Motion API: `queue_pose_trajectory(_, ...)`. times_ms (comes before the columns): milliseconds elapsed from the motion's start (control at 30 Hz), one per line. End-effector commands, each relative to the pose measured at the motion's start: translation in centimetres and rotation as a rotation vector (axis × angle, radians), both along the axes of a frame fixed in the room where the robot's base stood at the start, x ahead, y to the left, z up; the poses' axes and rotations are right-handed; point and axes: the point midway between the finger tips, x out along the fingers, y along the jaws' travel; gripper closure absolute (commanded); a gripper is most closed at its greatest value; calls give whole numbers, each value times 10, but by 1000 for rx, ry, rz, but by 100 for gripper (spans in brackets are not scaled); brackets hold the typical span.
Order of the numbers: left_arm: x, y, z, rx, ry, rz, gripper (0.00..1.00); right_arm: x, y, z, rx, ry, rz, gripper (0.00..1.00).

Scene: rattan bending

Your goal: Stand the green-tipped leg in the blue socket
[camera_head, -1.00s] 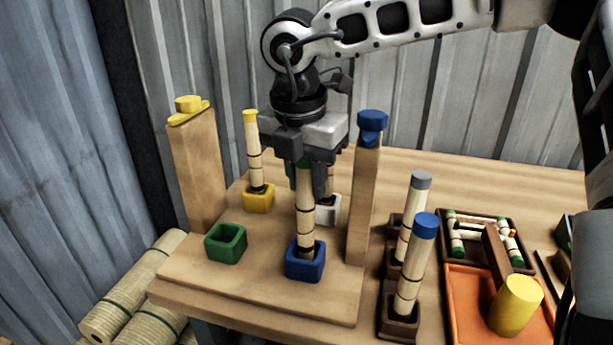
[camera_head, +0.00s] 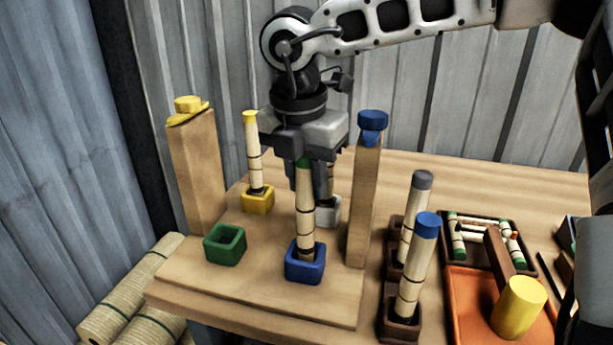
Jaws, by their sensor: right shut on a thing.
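The green-tipped leg (camera_head: 305,215) is upright, with its lower end inside the blue socket (camera_head: 304,269) on the wooden board. Its green tip shows just between the fingers. My right gripper (camera_head: 305,180) points down from above and is shut on the upper part of this leg. Whether the leg's foot touches the socket floor is hidden by the socket's rim. My left gripper is not in view.
An empty green socket (camera_head: 225,244) lies left of the blue one. A yellow-tipped leg (camera_head: 253,155) stands in the yellow socket (camera_head: 257,201). A white socket (camera_head: 328,211) is behind. Posts with yellow (camera_head: 197,170) and blue (camera_head: 364,200) tops flank the board. Blue-tipped (camera_head: 417,265) and grey-tipped (camera_head: 414,220) legs stand right.

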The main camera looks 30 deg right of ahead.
Motion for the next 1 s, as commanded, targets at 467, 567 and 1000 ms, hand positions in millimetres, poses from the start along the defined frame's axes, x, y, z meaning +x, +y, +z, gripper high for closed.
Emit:
queue_pose_trajectory(467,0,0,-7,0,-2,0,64,0,0,-5,0,-1,0,100)
queue_pose_trajectory(567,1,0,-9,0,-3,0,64,0,0,-6,0,-1,0,100)
queue_pose_trajectory(1000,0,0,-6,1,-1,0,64,0,0,0,0,-1,0,48)
